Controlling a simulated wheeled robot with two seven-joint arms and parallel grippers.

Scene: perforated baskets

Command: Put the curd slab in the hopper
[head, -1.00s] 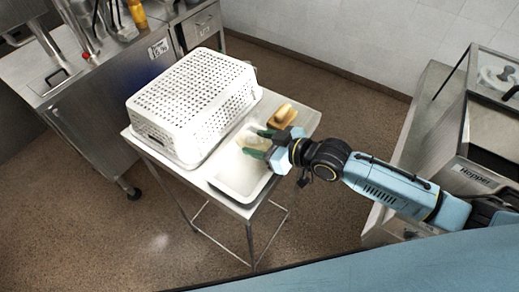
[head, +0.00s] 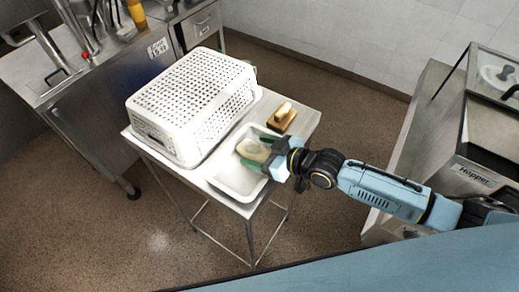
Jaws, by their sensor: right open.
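The pale cream curd slab (head: 249,150) lies in the white tray (head: 229,182) on the small steel table, to the right of the perforated basket. My right gripper (head: 260,151) reaches in from the right. Its green fingers are open, one on the far side of the slab and one on the near side. I cannot tell whether they touch it. The hopper (head: 475,174), a steel machine with a name label, stands at the right edge. My left gripper is not in view.
A large white perforated basket (head: 190,105) lies upside down on the table's left part. A wooden-handled brush (head: 282,118) lies just behind the tray. A steel counter (head: 110,75) stands at upper left. Open floor separates the table from the hopper.

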